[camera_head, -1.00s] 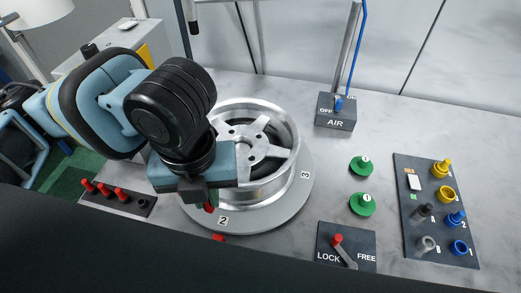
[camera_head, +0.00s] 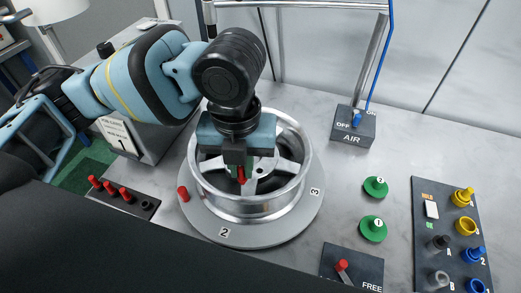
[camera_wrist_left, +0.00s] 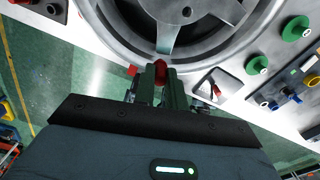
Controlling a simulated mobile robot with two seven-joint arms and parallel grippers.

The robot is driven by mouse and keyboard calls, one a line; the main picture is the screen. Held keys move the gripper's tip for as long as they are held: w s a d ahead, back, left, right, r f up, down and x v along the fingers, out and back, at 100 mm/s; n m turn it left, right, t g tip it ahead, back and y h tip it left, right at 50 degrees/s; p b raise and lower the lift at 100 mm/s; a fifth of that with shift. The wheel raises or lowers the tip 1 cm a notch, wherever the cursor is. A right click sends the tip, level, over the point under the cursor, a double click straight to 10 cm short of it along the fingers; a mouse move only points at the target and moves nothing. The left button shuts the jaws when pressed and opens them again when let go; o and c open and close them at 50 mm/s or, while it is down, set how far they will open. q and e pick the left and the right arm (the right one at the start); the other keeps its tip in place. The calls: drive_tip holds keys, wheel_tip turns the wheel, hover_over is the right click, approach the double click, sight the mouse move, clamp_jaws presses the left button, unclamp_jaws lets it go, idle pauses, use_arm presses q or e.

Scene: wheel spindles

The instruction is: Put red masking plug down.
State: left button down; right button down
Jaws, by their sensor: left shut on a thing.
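My left gripper (camera_head: 243,168) comes in from the left and points down over the spokes of the silver wheel (camera_head: 245,207). It is shut on a red masking plug (camera_head: 242,176), whose red tip shows below the jaws. In the left wrist view the plug (camera_wrist_left: 160,69) sits between the fingers in front of the wheel. I cannot tell whether the plug touches the wheel. The wheel lies on a grey round turntable (camera_head: 250,235) marked 2 and 3. My right gripper is not in view.
A dark rack (camera_head: 143,207) with several red plugs stands at left. Another red piece (camera_head: 183,193) is at the turntable's left edge. Green knobs (camera_head: 374,229), the AIR switch box (camera_head: 353,125), the LOCK/FREE lever box (camera_head: 350,265) and a board of coloured pieces (camera_head: 424,220) are at right.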

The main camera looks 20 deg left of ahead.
use_arm(q)
drive_tip(key=w+d+f, duration=0.1)
drive_tip(key=w+f, duration=0.3)
drive_tip(key=w, duration=0.3)
idle(0.5)
drive_tip(key=shift+f, duration=0.65)
drive_tip(key=c, duration=1.5)
unclamp_jaws()
drive_tip(key=shift+o, duration=0.2)
wheel_tip(320, 180, up, 13)
